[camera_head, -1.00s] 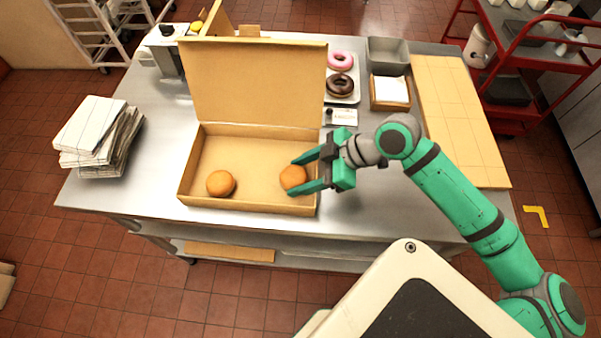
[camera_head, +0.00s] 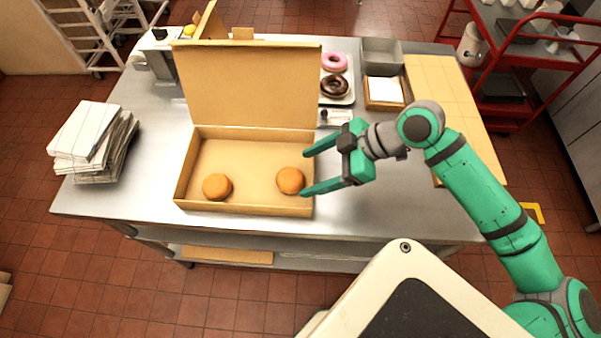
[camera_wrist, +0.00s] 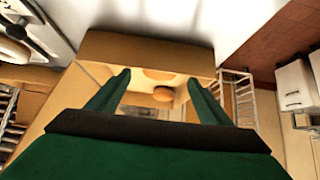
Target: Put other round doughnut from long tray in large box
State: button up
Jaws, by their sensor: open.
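The large box (camera_head: 247,209) stands open on the steel table, its lid raised at the back. One round doughnut (camera_head: 217,187) lies in its front left. The other round doughnut (camera_head: 290,181) lies in its front right, near the right wall. My gripper (camera_head: 304,173) is open and empty at the box's right wall, its fingers pointing left, just apart from the right doughnut. The wrist view shows a round doughnut (camera_wrist: 163,94) between the open fingers, beyond the box wall. The long tray (camera_head: 345,98) at the back holds a pink ring doughnut (camera_head: 334,63) and a chocolate ring doughnut (camera_head: 334,85).
A grey bin (camera_head: 381,52), a small wooden box with white paper (camera_head: 385,91) and a wooden board (camera_head: 447,105) are at the right. The steel surface right of the large box is bare beneath my arm.

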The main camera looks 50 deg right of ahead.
jog(key=v, duration=0.6)
jog(key=shift+r, duration=0.25)
jog(key=shift+s+d, duration=0.1)
jog(key=shift+s, duration=0.05)
